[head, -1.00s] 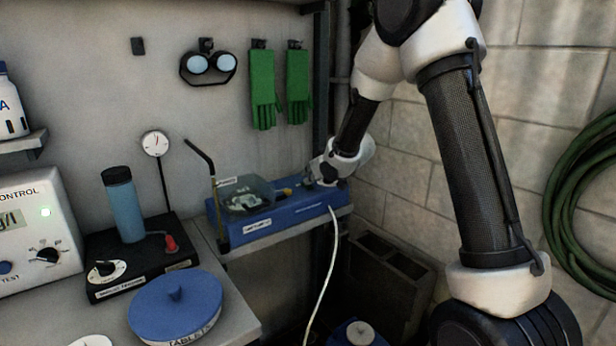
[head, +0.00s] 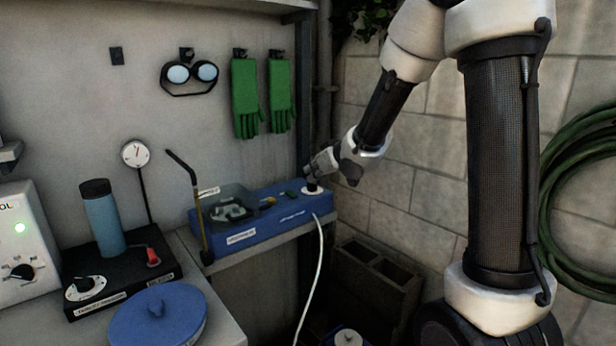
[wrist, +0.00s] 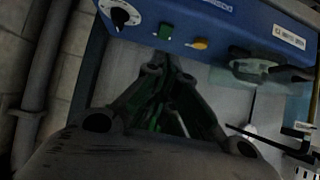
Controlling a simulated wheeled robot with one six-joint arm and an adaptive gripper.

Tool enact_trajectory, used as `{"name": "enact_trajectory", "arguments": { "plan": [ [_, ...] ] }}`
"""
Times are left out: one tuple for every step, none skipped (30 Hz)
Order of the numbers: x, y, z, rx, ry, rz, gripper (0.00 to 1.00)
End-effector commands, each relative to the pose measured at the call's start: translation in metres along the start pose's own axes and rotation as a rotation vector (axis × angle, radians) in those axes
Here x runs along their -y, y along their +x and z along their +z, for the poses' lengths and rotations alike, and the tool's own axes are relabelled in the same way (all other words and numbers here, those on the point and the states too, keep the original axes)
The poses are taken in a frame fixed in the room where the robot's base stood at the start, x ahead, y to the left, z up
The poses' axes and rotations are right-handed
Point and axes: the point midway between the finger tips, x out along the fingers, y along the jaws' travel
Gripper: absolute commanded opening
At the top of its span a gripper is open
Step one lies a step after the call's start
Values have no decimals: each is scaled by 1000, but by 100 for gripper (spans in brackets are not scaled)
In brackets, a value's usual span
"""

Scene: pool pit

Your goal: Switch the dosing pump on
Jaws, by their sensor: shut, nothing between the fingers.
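The dosing pump is a blue box (head: 270,216) on a shelf in the head view. Its face also shows at the top of the wrist view (wrist: 225,15). It carries a black knob on a white dial (wrist: 120,15), a green switch (wrist: 165,31), a yellow-orange part (wrist: 199,43) and a clear-covered pump head (wrist: 258,66). I cannot tell whether the green switch is lit. My gripper (head: 314,182) is shut and empty by the dial end in the head view. In the wrist view my gripper (wrist: 160,68) has its fingertips together, just below the green switch; contact is not clear.
A white hose (head: 312,270) hangs from the pump's front. A bent tube (head: 197,205) stands at its left end. A post (head: 313,100) and block wall (head: 400,150) are close behind. A hollow block (head: 378,272) sits below. A bench with a blue lid (head: 158,318) is left.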

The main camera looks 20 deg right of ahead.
Motion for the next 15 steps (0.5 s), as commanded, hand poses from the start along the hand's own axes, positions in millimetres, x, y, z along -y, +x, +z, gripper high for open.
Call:
{"name": "enact_trajectory", "arguments": {
  "plan": [
    [0,0,0,0,0,0,0],
    [0,0,0,0,0,0,0],
    [0,0,0,0,0,0,0],
    [0,0,0,0,0,0,0],
    [0,0,0,0,0,0,0],
    [0,0,0,0,0,0,0],
    [0,0,0,0,0,0,0],
    [0,0,-1,0,0,0,0],
    [0,0,-5,-2,-1,-1,0],
    [0,0,-10,-3,-3,-2,0],
    [0,-1,-16,-4,-3,-3,0],
    [1,-1,-24,-3,-4,-3,0],
    [1,-2,-30,-3,-3,-2,0],
    [1,-2,-34,-2,-3,-2,0],
    [1,-3,-38,-2,-3,-1,0]
  ]
}}
